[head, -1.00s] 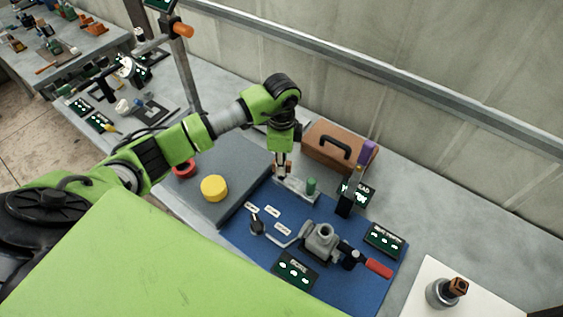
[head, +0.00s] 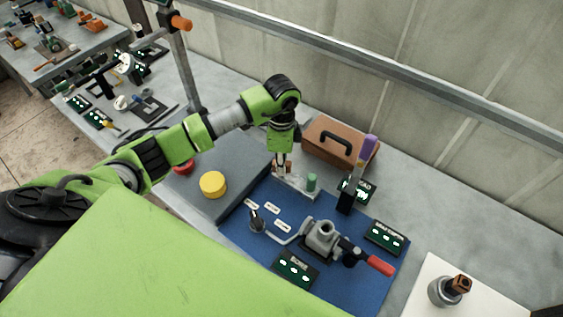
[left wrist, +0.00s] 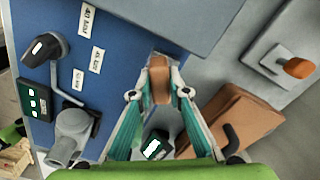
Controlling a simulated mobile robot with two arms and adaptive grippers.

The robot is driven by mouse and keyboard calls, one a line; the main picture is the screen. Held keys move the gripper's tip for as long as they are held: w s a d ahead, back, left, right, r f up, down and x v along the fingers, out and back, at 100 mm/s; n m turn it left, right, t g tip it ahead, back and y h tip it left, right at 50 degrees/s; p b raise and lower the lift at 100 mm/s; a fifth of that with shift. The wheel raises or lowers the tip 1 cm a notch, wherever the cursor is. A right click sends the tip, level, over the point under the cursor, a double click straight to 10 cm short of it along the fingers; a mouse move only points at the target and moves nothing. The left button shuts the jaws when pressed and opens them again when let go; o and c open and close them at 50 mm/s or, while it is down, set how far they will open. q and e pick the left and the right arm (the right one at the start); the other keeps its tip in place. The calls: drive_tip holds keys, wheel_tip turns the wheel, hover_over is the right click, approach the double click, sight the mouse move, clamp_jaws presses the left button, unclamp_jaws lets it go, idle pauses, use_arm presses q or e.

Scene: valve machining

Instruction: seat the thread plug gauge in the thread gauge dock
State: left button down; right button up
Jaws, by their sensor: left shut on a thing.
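My left gripper (head: 283,168) points down at the back of the blue mat. It is shut on a brown-orange piece, which I take for the thread plug gauge (left wrist: 160,85); this sits between the fingertips in the left wrist view. My right gripper is not in view.
A purple-handled tool (head: 369,147) stands in a black block (head: 346,203) to the right. A brown case (head: 322,148) lies behind. A grey valve (head: 321,237) with a red handle (head: 381,265) occupies the mat's front. A yellow cylinder (head: 213,184) is on the left.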

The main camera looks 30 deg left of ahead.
use_arm(q)
drive_tip(key=shift+f, duration=0.4)
drive_tip(key=c, duration=1.8)
unclamp_jaws()
drive_tip(key=shift+c, duration=0.2)
wheel_tip(320, 180, up, 12)
drive_tip(key=shift+s, duration=0.1)
